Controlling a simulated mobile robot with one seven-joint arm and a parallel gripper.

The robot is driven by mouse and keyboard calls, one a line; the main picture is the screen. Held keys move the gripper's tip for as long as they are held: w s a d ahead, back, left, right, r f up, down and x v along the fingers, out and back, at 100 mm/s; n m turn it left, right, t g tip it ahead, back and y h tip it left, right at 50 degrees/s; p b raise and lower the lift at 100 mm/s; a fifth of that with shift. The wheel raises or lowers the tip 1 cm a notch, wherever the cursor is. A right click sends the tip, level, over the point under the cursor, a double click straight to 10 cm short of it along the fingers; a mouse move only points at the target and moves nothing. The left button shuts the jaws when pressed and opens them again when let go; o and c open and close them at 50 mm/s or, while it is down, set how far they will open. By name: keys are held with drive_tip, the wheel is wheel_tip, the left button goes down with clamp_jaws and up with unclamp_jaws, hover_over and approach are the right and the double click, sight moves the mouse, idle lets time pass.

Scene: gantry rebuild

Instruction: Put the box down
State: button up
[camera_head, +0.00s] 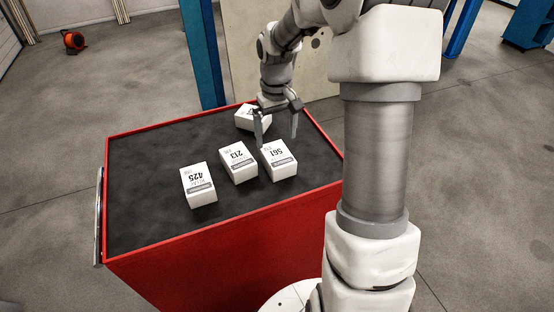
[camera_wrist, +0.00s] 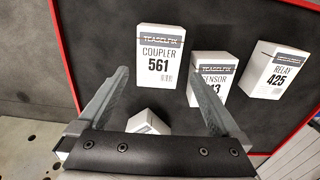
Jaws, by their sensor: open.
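My gripper (camera_head: 276,142) is open above the far right part of the red cart's dark top, fingers pointing down. White boxes stand on the top. The COUPLER 561 box (camera_head: 279,160) is just in front of the fingers; it also shows beyond the fingertips in the wrist view (camera_wrist: 158,66). A fourth white box (camera_head: 247,120) is behind the gripper and partly hidden by it. In the wrist view this box (camera_wrist: 147,122) shows between the open fingers, partly covered by the gripper body; its label is unreadable there. Neither finger visibly clamps a box.
The 213 SENSOR box (camera_head: 238,162) and the RELAY 425 box (camera_head: 198,185) stand left of the 561 box. The cart's dark top (camera_head: 140,160) is bare at left, inside a red rim. A blue post (camera_head: 204,60) and a pale panel stand behind it.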

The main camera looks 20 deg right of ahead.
sight(277, 153)
wheel_tip(277, 153, down, 8)
drive_tip(key=shift+s+d+r, duration=0.1)
idle(0.4)
drive_tip(key=shift+r, duration=0.1)
drive_tip(key=c, duration=1.6)
